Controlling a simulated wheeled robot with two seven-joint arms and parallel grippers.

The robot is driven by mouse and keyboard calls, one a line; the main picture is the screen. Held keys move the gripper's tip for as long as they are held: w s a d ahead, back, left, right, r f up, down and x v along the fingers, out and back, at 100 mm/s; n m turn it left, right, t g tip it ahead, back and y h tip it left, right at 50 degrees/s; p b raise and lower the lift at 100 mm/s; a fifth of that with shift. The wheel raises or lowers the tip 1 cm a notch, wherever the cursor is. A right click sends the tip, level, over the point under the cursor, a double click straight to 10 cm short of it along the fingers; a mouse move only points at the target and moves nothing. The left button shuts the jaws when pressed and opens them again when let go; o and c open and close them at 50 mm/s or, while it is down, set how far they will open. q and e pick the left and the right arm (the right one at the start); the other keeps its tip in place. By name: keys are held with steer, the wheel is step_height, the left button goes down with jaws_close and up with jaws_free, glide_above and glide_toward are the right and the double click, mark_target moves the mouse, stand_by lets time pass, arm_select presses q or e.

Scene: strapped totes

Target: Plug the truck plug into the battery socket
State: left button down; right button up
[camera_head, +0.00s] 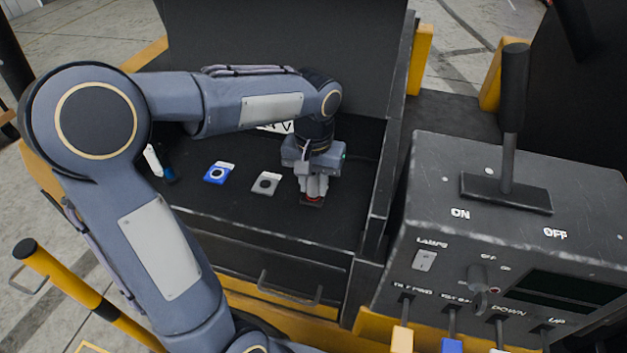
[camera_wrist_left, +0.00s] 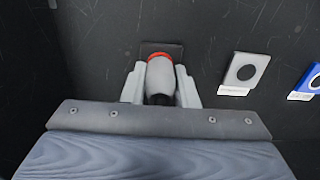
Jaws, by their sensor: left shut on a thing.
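My left gripper (camera_head: 314,189) points down into the dark battery bay and is shut on the truck plug, a grey cylinder with a red ring. In the left wrist view the plug (camera_wrist_left: 160,76) lies between the two pale fingers. Its red-ringed end is at a dark square socket plate (camera_wrist_left: 174,46) on the black surface. The plug and fingers hide the plate's middle, so I cannot tell whether the plug is in it or just above. A grey socket plate (camera_head: 266,183) and a blue one (camera_head: 219,173) lie to the left in the head view. My right gripper is not in view.
A control box (camera_head: 510,235) with a lever and switches stands right of the bay. The raised dark lid (camera_head: 280,35) is behind, and the bay's front wall (camera_head: 270,232) is close to the gripper. A white and blue item (camera_head: 155,162) lies at the bay's left.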

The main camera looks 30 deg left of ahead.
arm_select(q)
steer(key=shift+f, duration=0.3)
steer(key=c, duration=1.1)
jaws_free()
steer(key=shift+o, duration=0.2)
steer(key=shift+r, duration=3.9)
